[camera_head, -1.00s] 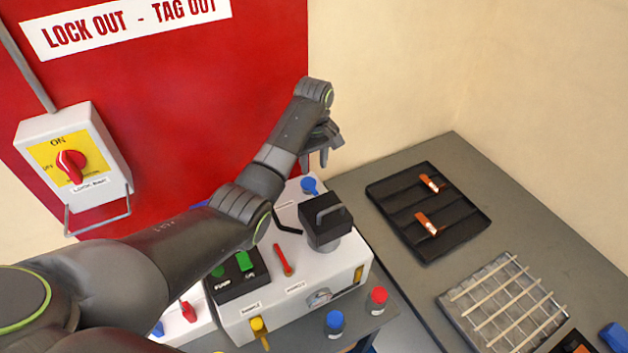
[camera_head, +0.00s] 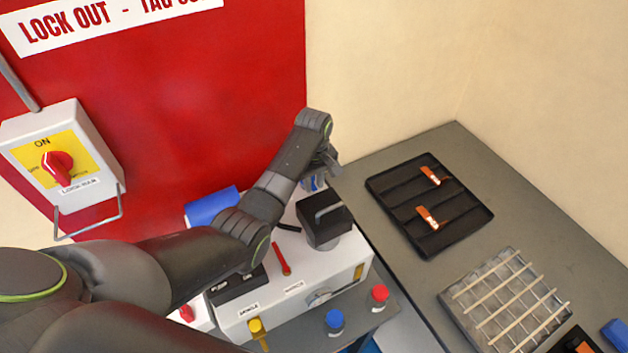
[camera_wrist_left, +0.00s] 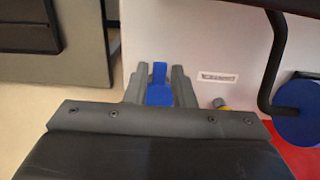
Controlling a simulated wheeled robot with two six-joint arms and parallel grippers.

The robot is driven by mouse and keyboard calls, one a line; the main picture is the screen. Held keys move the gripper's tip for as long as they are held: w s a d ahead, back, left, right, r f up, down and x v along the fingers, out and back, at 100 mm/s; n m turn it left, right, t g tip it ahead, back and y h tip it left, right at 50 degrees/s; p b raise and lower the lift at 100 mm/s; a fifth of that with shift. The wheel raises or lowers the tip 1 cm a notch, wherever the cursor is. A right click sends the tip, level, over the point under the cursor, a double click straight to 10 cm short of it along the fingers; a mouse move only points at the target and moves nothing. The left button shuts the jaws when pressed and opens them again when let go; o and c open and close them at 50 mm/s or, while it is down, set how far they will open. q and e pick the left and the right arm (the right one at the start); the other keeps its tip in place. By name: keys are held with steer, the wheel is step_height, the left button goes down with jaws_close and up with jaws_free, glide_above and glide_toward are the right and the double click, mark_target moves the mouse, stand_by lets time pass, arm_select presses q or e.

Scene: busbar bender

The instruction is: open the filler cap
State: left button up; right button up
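The filler cap (camera_head: 309,184) is a small blue part on top of the white machine body, at its far end. It is mostly hidden by my gripper in the head view. In the left wrist view the blue cap (camera_wrist_left: 159,93), with its upright tab, shows between my fingers. My left gripper (camera_head: 321,182) is down at the cap, one finger on each side. In the left wrist view the fingers (camera_wrist_left: 160,80) stand apart, with narrow gaps beside the tab; contact lower down is unclear. My right gripper is not in view.
A black bending head (camera_head: 325,219) stands on the white machine (camera_head: 300,265) in front of the cap. A blue cylinder (camera_head: 212,206) and black bent pipe (camera_wrist_left: 274,62) are close by. The red wall is behind; a black tray (camera_head: 460,225) lies on the right bench.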

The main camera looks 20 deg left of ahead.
mark_target(314, 189)
arm_select(q)
jaws_close()
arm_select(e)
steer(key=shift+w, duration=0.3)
arm_select(q)
steer(key=shift+a, duration=0.1)
steer(key=shift+w+a+r+g+h, duration=0.3)
steer(key=shift+r+g+h, duration=0.2)
steer(key=shift+g+h, duration=0.1)
steer(key=shift+w+a+r+g+h, duration=0.1)
steer(key=shift+w+r+g+h, duration=0.1)
steer(key=shift+g+h, duration=0.25)
steer(key=shift+w+a+r+g+h+b, duration=0.15)
steer(key=shift+g+h+b, duration=0.2)
steer(key=shift+b, duration=0.3)
steer(key=shift+w+a+r+g+h+b, duration=0.15)
steer(key=shift+g+h+b, duration=0.25)
steer(key=shift+b, duration=0.4)
steer(key=shift+r+b, duration=0.25)
steer(key=shift+b, duration=0.15)
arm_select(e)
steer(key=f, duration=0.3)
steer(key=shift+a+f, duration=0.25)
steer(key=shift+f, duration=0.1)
arm_select(q)
steer(key=shift+a, duration=0.1)
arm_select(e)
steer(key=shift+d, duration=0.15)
